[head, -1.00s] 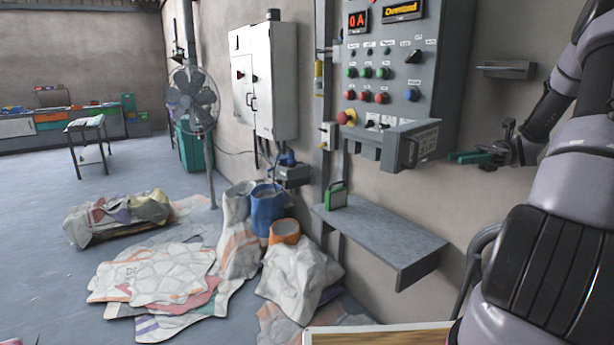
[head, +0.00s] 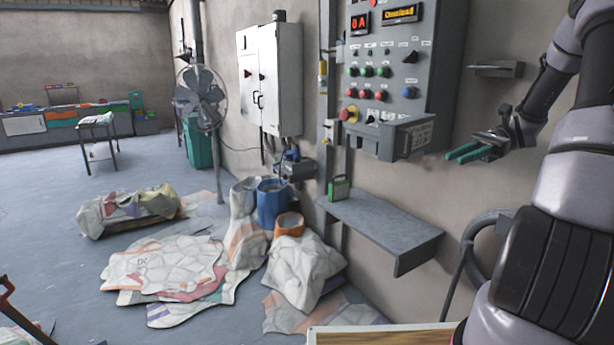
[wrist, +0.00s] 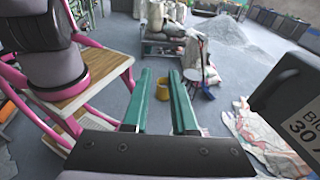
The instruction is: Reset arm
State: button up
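My arm reaches in from the right edge of the head view. My gripper (head: 466,152) is in the air to the right of the control panel (head: 383,85), above the grey wall shelf (head: 385,230). In the wrist view its two green fingers (wrist: 162,85) are parallel with a gap between them and nothing held. The floor and a yellow bucket (wrist: 162,89) show beyond the fingertips. The panel's protruding grey box (head: 400,138) is to the left of the fingers and apart from them.
A green case (head: 339,188) stands on the shelf. A small bracket (head: 496,69) juts from the wall above my gripper. A wooden tabletop (head: 385,337) is at the bottom. Sacks (head: 305,265), a blue bucket (head: 271,203) and a fan (head: 200,98) stand left. Open floor lies further left.

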jog(key=s+a+r+n+t+h, duration=0.8)
jog(key=s+a+r+t+h, duration=0.2)
jog(key=s+r+t+h, duration=0.1)
jog(key=shift+s+a+n+t+h, duration=0.25)
jog(key=shift+s+n+t+h, duration=0.2)
jog(key=shift+t+h, duration=0.55)
